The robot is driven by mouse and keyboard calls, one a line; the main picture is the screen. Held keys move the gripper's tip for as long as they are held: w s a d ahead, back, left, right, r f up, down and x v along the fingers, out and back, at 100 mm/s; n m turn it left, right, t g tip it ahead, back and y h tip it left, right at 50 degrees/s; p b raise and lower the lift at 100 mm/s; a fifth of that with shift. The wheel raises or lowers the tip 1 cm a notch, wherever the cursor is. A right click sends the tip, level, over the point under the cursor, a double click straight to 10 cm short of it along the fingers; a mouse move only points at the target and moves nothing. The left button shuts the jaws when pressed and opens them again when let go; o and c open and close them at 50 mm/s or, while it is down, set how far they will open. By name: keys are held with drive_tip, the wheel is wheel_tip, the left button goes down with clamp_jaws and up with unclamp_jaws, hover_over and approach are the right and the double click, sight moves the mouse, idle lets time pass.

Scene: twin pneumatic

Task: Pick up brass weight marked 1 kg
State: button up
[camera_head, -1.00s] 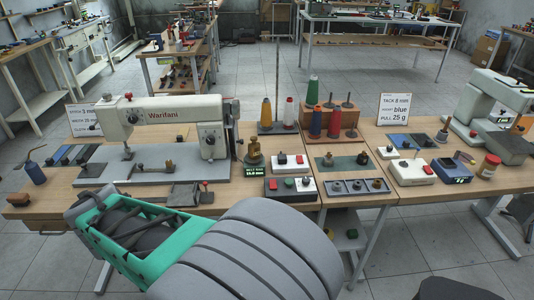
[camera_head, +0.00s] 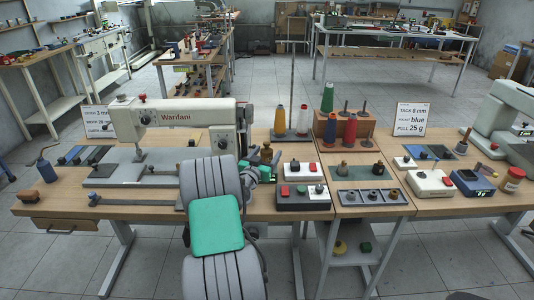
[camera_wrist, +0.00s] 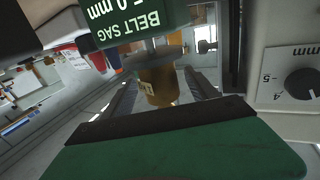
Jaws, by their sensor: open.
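The brass weight (camera_wrist: 158,84) is a gold-brown cylinder with a partly readable upside-down mark in the wrist view. It appears between the two dark fingers of my open gripper (camera_wrist: 160,76), with gaps at both sides. In the head view a dark brass weight (camera_head: 266,153) stands right of the sewing machine's head. My gripper (camera_head: 258,170) is close beside it there, partly hidden by my arm.
The sewing machine (camera_head: 180,115) stands directly left of the weight, and its dial (camera_wrist: 302,84) is close in the wrist view. The table front (camera_head: 130,208) has bare wood.

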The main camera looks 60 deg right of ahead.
drive_tip(key=shift+d, duration=0.1)
drive_tip(key=shift+c, duration=0.3)
clamp_jaws()
idle(0.4)
